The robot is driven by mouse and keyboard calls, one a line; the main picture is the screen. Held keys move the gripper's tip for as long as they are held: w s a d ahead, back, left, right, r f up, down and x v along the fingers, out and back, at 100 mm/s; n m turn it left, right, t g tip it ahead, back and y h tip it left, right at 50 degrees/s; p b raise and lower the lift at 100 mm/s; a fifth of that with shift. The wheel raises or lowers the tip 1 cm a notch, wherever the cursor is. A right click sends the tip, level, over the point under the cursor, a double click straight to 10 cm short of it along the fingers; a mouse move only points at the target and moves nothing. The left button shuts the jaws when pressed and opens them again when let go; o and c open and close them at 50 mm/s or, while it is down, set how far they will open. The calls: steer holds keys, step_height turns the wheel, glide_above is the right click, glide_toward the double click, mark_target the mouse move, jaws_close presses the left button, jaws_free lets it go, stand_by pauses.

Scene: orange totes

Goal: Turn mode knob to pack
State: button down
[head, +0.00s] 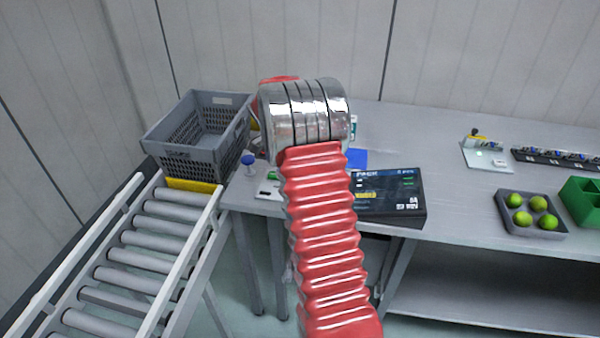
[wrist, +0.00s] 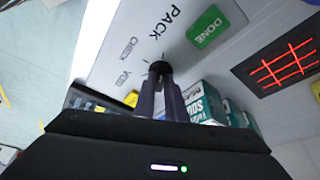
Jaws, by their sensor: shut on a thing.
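The mode knob (wrist: 156,68) is a small dark knob on a pale panel (wrist: 105,45) in the wrist view. Printed labels PACK, CHECK and VOID sit around it. My gripper (wrist: 160,72) is shut on the knob, with its two dark fingers close together over it. The fingers hide most of the knob, so I cannot tell which label it points to. A green DONE button (wrist: 208,27) is on the same panel, beside the PACK label. In the head view my red arm hides the gripper and the knob.
A dark screen (head: 390,192) stands on the grey bench (head: 450,180). A grey crate (head: 180,150) stands at the left above a roller conveyor (head: 145,240). A tray of limes (head: 530,225) and a green bin (head: 580,205) are at the right. A red-lit grid (wrist: 285,65) is near the panel.

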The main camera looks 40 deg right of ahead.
steer(key=c, duration=1.8)
jaws_free()
steer(key=v, duration=1.3)
steer(key=shift+r, duration=0.3)
steer(key=shift+a, duration=0.1)
